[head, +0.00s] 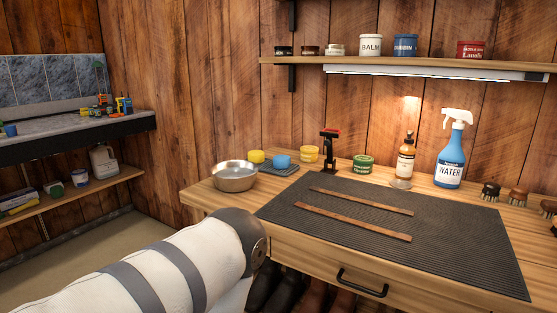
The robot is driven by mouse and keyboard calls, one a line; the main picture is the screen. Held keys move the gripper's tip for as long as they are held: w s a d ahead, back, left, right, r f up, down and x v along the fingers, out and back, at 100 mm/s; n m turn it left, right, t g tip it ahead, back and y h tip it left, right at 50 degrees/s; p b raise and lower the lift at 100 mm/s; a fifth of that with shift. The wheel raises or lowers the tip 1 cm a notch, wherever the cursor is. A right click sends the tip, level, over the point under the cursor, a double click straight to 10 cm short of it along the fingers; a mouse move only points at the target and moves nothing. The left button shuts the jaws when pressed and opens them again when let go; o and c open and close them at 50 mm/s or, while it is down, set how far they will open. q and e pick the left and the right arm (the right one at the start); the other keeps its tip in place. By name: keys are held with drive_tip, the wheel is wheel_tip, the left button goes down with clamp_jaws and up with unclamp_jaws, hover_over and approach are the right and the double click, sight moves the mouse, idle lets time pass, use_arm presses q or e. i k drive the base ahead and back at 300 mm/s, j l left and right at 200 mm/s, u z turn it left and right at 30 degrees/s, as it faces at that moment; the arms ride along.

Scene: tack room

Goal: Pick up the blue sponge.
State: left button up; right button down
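The blue sponge (282,161) is a small, rounded light-blue piece at the back left of the wooden workbench. It rests on or just behind a small dark folded cloth or pad (278,170); I cannot tell which. A similar yellow piece (256,156) is just left of it. My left arm comes in from the lower left and ends in view at a grey joint in front of the bench's left part. Its gripper does not show, and neither does my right gripper. Nothing covers the blue sponge.
A metal bowl (234,176) stands left of the sponge. A ribbed black mat (440,227) with two leather straps covers the bench middle. A spray bottle (451,155) and amber bottle (405,162) stand behind.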

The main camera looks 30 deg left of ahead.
sight(281, 162)
drive_tip(key=j+z, duration=0.15)
drive_tip(key=j, duration=0.35)
drive_tip(key=j+z, duration=0.1)
drive_tip(key=j, duration=0.4)
drive_tip(key=k+j+z, duration=0.15)
drive_tip(key=j, duration=0.35)
drive_tip(key=j+z, duration=0.1)
drive_tip(key=j, duration=0.4)
drive_tip(key=k+j+z, duration=0.15)
drive_tip(key=j, duration=0.35)
drive_tip(key=k+j+z, duration=0.1)
drive_tip(key=j, duration=0.35)
drive_tip(key=k, duration=0.05)
